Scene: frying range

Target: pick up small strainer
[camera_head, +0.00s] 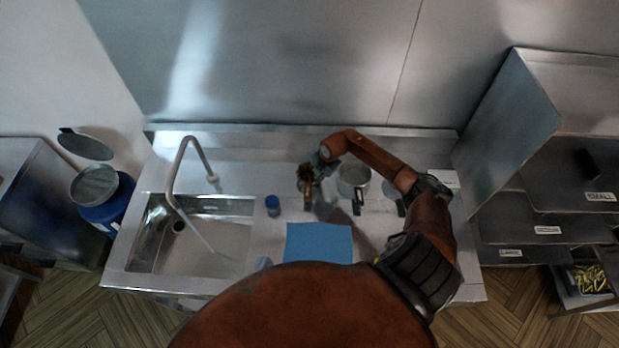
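My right arm comes in from the right and bends back left over the counter. My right gripper (307,194) points down at the counter's middle; it is small and dark here, and I cannot tell whether its fingers are open or shut or hold anything. Just right of it stands a round metal vessel (352,178) with a dark handle toward me; I cannot tell whether it is a pot or the small strainer. Another small item with a dark handle (401,208) lies further right, partly hidden by my forearm. My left gripper is not in view.
A sink (205,240) with a tall faucet (172,185) is at left. A blue drum (108,205) stands beyond it. Metal shelves (545,228) are at right.

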